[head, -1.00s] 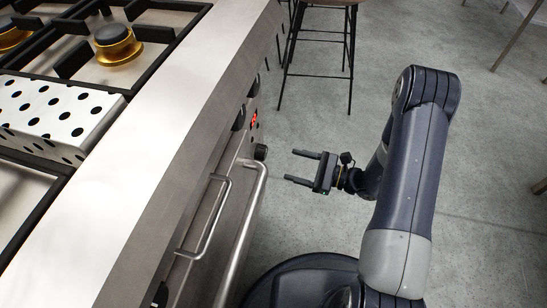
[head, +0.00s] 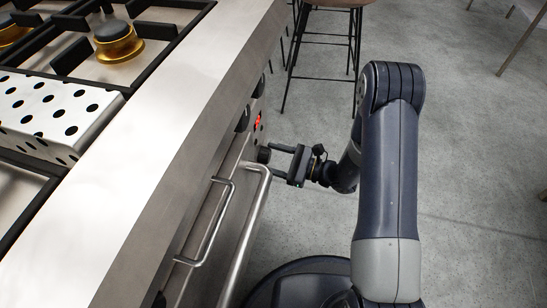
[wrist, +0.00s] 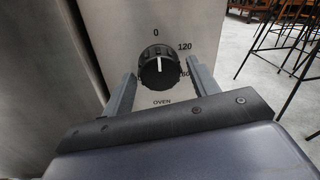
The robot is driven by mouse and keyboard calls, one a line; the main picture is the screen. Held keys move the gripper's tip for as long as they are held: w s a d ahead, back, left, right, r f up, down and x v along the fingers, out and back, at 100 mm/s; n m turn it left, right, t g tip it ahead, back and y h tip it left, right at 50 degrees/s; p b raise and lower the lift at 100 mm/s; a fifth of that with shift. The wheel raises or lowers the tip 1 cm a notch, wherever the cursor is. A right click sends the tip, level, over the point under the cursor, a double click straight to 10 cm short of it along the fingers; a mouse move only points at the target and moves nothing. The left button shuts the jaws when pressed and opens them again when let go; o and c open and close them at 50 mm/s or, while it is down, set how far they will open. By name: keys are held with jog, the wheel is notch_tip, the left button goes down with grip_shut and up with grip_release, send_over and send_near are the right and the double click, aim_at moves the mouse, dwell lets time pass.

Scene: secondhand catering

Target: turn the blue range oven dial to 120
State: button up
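The oven dial (wrist: 158,66) is a round black knob on a steel-coloured panel; I see no blue on it. Its white pointer line points up, close to the 0 mark. The 120 mark (wrist: 185,46) is at its upper right, and a partly hidden number is below that on the right. The word OVEN (wrist: 161,102) is printed under the dial. In the head view the dial (head: 264,155) sticks out from the range front. My gripper (head: 275,160) is open, with one finger on each side of the dial. I cannot tell whether the fingers touch it.
An oven door handle (head: 245,235) runs just below the dial. Other black knobs (head: 243,119) and a red display (head: 258,121) are farther along the front. A spotted box (head: 55,112) lies on the cooktop.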

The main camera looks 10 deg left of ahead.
jog(key=c, duration=0.8)
jog(key=shift+r+m+p, duration=0.1)
jog(key=shift+m+p, duration=0.25)
jog(key=shift+m, duration=0.05)
jog(key=m+p, duration=0.3)
jog(key=m, duration=0.1)
jog(key=shift+r+m, duration=0.1)
jog(key=shift+m, duration=0.2)
jog(key=m+p, duration=0.2)
jog(key=m, duration=0.4)
jog(key=shift+g+p, duration=0.35)
jog(key=shift+g, duration=0.05)
jog(key=o, duration=1)
jog(key=shift+d, duration=0.1)
